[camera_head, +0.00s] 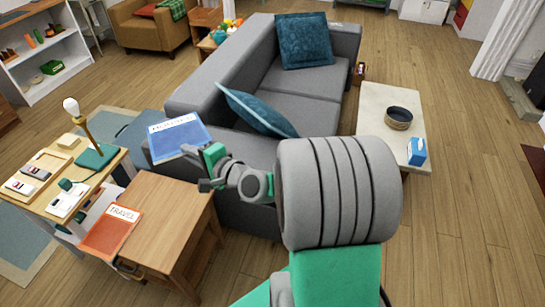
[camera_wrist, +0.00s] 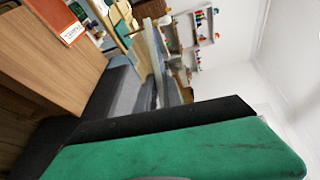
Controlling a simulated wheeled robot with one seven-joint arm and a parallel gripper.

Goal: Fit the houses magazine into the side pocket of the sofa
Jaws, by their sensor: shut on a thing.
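A blue magazine (camera_head: 180,138) with a white title strip is in my gripper (camera_head: 203,161); its lettering is too small to read surely. In the head view it is held over the near arm of the grey sofa (camera_head: 195,98), beside the wooden side table. My gripper is shut on the magazine's near edge. In the wrist view a large green part of my gripper fills the bottom, and a thin blue-grey shape behind it may be the magazine edge-on. The sofa's side pocket cannot be made out; my arm and the side table cover part of that side.
A desk (camera_head: 47,205) with a lamp (camera_head: 88,133) stands at left. Teal cushions (camera_head: 303,40) are on the sofa. A pale coffee table (camera_head: 375,100) with a dark bowl (camera_head: 398,118) stands at right.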

